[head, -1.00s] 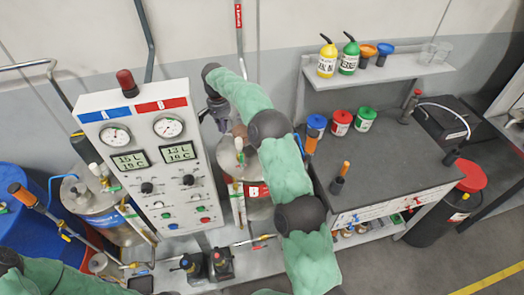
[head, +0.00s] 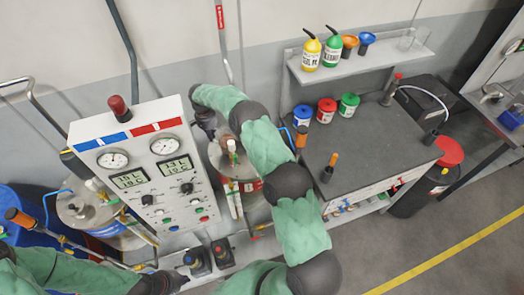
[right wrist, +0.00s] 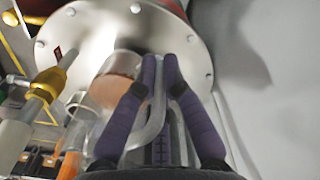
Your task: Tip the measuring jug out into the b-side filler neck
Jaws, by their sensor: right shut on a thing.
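My right gripper (head: 205,125) is above the b-side vessel, partly hidden behind my own arm in the head view. In the right wrist view its purple fingers (right wrist: 160,62) are closed together on a grey bent handle (right wrist: 153,128), which I take for the measuring jug's. The jug's body is hard to make out. A brown round part (right wrist: 122,72) lies beside the fingers, over the steel lid (right wrist: 100,30) of the b-side vessel (head: 220,160). I cannot tell which part is the filler neck. My left gripper (head: 168,283) is low at the left; its fingers are unclear.
The control panel (head: 150,185) stands left of the b-side vessel, with the a-side vessel (head: 85,210) beyond it. A dark bench (head: 365,150) with several coloured tins stands to the right, under a shelf (head: 375,60) with bottles. A yellow-collared pipe (right wrist: 45,82) rises beside the lid.

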